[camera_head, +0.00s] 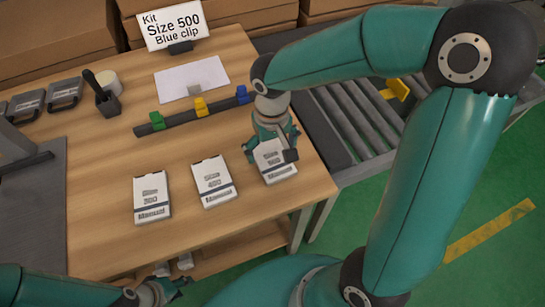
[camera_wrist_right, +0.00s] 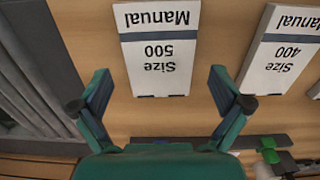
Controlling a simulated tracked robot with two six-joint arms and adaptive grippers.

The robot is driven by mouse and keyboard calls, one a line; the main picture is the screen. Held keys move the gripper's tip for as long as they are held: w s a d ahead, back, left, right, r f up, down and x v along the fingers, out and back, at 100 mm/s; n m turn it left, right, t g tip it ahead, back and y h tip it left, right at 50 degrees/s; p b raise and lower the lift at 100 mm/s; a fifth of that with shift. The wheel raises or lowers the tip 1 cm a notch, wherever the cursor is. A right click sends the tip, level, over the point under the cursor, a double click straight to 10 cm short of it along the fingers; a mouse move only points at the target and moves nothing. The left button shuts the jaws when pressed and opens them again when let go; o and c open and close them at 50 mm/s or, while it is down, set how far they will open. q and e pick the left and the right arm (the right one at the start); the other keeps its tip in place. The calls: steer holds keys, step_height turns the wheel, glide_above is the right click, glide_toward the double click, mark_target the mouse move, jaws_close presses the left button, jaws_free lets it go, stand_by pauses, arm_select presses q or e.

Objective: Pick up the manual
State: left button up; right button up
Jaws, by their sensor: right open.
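Three white manuals lie in a row on the wooden table: Size 300 (camera_head: 151,196), Size 400 (camera_head: 213,181) and Size 500 (camera_head: 276,168). A sign (camera_head: 172,24) at the back reads "Kit Size 500 Blue clip". My right gripper (camera_head: 270,148) is over the far end of the Size 500 manual and partly covers it. In the right wrist view, the open fingers (camera_wrist_right: 158,92) stand apart on either side of the near end of the Size 500 manual (camera_wrist_right: 158,62), with nothing held. My left gripper (camera_head: 163,291) is low at the left, below the table's front edge; its fingers are unclear.
A roller conveyor (camera_head: 345,125) adjoins the table's right side.

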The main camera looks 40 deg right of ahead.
mark_target(272, 159)
steer(key=shift+f, duration=1.35)
steer(key=c, duration=1)
steer(key=shift+r, duration=0.1)
steer(key=shift+c, duration=0.2)
